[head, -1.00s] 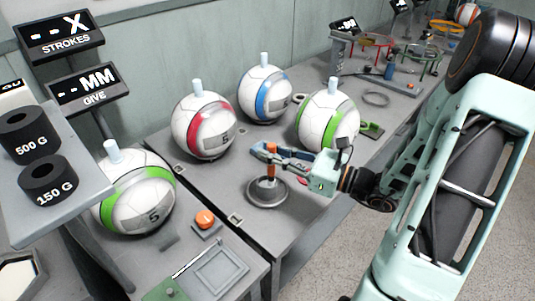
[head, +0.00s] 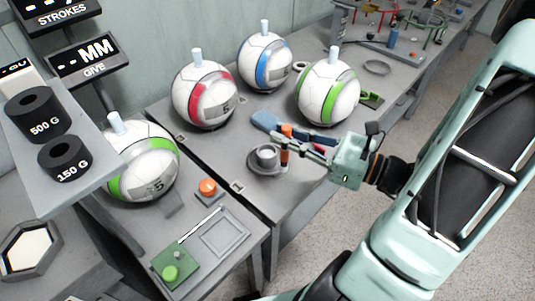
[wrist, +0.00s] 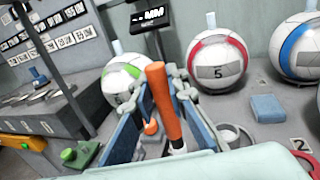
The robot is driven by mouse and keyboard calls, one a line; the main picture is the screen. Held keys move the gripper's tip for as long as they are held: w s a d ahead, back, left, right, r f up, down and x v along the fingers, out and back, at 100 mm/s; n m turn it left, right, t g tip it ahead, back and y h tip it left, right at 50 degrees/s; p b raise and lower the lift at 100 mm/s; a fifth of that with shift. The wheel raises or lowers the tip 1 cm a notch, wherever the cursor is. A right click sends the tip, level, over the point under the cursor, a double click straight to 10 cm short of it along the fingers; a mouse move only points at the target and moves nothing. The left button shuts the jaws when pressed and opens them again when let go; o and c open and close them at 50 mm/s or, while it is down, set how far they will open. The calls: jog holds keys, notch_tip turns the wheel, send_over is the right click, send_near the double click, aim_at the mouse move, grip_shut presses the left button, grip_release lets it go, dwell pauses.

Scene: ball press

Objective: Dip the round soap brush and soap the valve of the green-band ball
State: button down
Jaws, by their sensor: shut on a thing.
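My gripper (head: 286,143) is shut on the orange handle of the round soap brush (head: 285,157). The handle stands roughly upright between the fingers in the wrist view (wrist: 163,103); the bristle end is hard to make out. The brush is just right of a small grey cup (head: 266,155) on a round base. Two balls have green bands: one at the left (head: 142,165) and one at the back right (head: 327,92). Each has a pale upright valve on top, at the left (head: 116,124) and at the right (head: 334,53). The brush is apart from both.
Red-band (head: 205,95) and blue-band (head: 264,62) balls stand behind. A blue pad (head: 265,121) lies behind my gripper. An orange button (head: 208,188) and a grey tray (head: 224,238) are at the front left. A shelf with black weights (head: 65,158) overhangs the left ball.

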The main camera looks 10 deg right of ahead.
dwell(0.4)
jog(key=w+f+p, duration=0.2)
jog(key=w+p, duration=0.1)
jog(key=w, duration=1.1)
notch_tip(320, 180, down, 10)
jog(key=b, duration=0.7)
jog(key=shift+a+r+b, duration=0.25)
jog(key=shift+a+b, duration=0.15)
jog(key=shift+a, duration=0.05)
notch_tip(320, 180, up, 9)
jog(key=p, duration=0.7)
jog(key=shift+p, duration=0.4)
jog(key=shift+r, duration=0.1)
